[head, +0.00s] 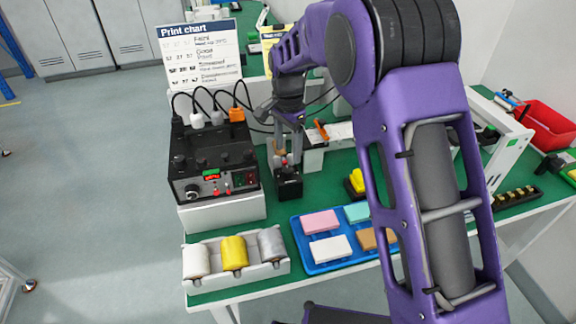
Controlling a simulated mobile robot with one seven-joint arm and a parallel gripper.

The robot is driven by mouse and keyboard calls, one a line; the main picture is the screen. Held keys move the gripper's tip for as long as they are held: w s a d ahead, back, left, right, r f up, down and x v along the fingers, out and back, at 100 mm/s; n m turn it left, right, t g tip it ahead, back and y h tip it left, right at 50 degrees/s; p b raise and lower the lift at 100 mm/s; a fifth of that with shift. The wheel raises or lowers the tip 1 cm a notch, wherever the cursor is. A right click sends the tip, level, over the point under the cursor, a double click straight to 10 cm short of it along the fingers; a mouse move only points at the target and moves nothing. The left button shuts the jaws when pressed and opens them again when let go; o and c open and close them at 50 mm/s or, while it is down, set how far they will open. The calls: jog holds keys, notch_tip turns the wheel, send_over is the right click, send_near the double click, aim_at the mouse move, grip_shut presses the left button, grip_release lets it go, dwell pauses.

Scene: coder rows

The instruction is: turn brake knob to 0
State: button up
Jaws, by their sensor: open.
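My gripper (287,157) points down, open, over a small black box (289,188) on the green table. Red and light bits show on top of that box, between or just behind the fingers; whether the fingers touch them I cannot tell. A black control unit (212,160) with a red display stands to the left on a white base. It has a round knob (192,190) at its front left and small red controls beside it. No brake label or 0 mark is readable, so I cannot tell which part is the brake knob.
A white holder (236,278) with three rolls is at the front left. A blue tray (313,264) of coloured blocks lies right of it. Cables loop behind the control unit, below a print chart (200,52). A red bin (548,125) is at the far right.

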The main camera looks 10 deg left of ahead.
aim_at(288, 169)
notch_tip(288, 169, down, 6)
jog(key=shift+f, duration=0.1)
jog(key=shift+c, duration=0.2)
grip_shut()
dwell(0.3)
